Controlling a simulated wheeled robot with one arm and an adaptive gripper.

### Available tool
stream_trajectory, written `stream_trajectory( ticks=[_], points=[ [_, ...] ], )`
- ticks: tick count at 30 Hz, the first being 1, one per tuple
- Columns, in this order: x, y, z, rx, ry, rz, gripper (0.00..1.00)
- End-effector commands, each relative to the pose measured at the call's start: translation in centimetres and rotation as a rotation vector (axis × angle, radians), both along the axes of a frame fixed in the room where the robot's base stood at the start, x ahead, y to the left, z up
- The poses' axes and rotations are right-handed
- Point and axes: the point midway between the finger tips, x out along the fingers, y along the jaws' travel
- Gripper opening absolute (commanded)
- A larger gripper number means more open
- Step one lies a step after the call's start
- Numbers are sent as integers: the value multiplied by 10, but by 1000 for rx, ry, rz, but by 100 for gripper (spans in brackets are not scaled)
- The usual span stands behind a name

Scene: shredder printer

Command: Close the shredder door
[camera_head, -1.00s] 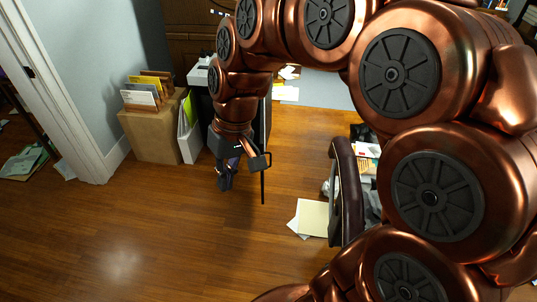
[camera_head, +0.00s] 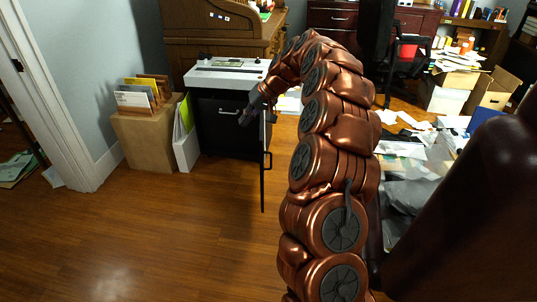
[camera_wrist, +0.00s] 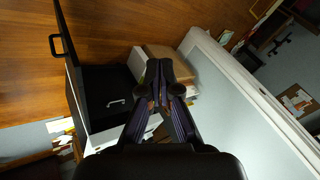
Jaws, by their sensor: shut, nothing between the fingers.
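The shredder (camera_head: 222,125) is a black cabinet with a white top, standing against the back wall in the head view. Its black door (camera_head: 263,180) stands open toward me, seen nearly edge-on, with a handle on its right side. In the wrist view the door (camera_wrist: 66,35) is a dark panel with a handle at upper left, and the shredder front (camera_wrist: 100,85) shows a pale inner handle. My gripper (camera_head: 244,118) is shut and empty, in front of the shredder's upper right and left of the door. Its fingers (camera_wrist: 160,68) are together in the wrist view. Contact with the door is not visible.
A cardboard box (camera_head: 147,142) with file holders and a white binder (camera_head: 185,148) stand left of the shredder. A dark chair (camera_head: 465,215) is close at the right. Papers litter the right side. The wooden floor in front is clear.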

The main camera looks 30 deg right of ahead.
Motion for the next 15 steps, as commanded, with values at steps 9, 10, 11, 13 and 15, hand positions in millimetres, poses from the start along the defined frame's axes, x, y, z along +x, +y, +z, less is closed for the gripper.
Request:
stream_trajectory(
  ticks=[9,10,11,13,15],
  points=[
    [29,-134,-106,-53,-67,-178,0],
    [29,-144,-114,-60,-69,-190,0],
    [30,-154,-120,-68,-73,-202,0],
    [29,-173,-131,-83,-82,-226,0],
    [28,-187,-140,-93,-86,-243,0]
  ],
)
